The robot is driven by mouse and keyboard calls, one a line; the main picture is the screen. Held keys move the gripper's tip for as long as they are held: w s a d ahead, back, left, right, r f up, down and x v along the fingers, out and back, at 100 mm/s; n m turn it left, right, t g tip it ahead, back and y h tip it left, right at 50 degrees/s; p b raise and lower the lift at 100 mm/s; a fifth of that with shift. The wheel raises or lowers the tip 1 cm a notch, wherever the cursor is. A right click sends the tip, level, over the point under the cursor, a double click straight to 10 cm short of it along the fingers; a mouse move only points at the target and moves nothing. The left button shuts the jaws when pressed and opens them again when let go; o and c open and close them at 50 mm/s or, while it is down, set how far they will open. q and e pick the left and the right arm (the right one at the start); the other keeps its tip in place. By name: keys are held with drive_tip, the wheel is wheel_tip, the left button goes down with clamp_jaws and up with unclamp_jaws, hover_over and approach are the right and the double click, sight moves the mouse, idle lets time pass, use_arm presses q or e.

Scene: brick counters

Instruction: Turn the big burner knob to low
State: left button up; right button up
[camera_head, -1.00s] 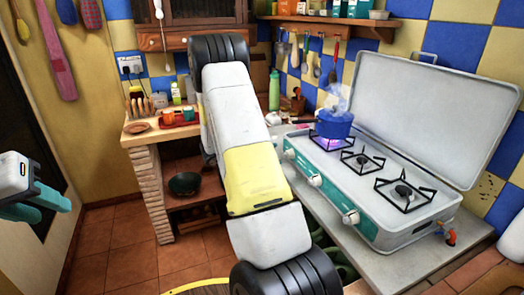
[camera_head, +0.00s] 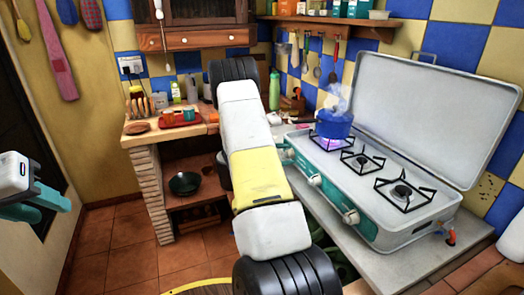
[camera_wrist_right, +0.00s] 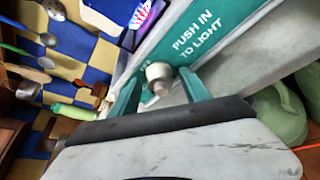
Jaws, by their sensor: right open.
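The camping stove (camera_head: 365,222) has a teal front with pale knobs. The far knob (camera_head: 287,153), nearest the blue pot's lit burner (camera_head: 326,143), is partly hidden by my right arm in the head view. In the right wrist view a round pale knob (camera_wrist_right: 158,73) sits between the teal fingertips of my right gripper (camera_wrist_right: 160,92), by the words "PUSH IN TO LIGHT". The fingers are open, one on each side; I cannot tell whether they touch it. My left gripper (camera_head: 38,208) is open and empty at the left edge.
A steaming blue pot (camera_head: 334,124) stands on the lit burner. Two other knobs (camera_head: 315,180) (camera_head: 351,217) are nearer me. The raised lid (camera_head: 430,115) stands behind the stove. A green bottle (camera_head: 274,90) and hanging utensils are beyond.

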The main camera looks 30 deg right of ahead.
drive_tip(key=shift+c, duration=0.2)
clamp_jaws()
drive_tip(key=shift+n, duration=0.3)
drive_tip(key=shift+w+n+g, duration=0.1)
drive_tip(key=shift+n+g, duration=0.4)
drive_tip(key=shift+n, duration=0.2)
drive_tip(key=n+g, duration=0.2)
drive_tip(key=shift+w+n+y, duration=0.1)
drive_tip(key=shift+n+y, duration=0.3)
drive_tip(key=n+g, duration=0.3)
drive_tip(key=n, duration=0.1)
drive_tip(key=shift+w+n, duration=0.15)
drive_tip(key=shift+n, duration=0.15)
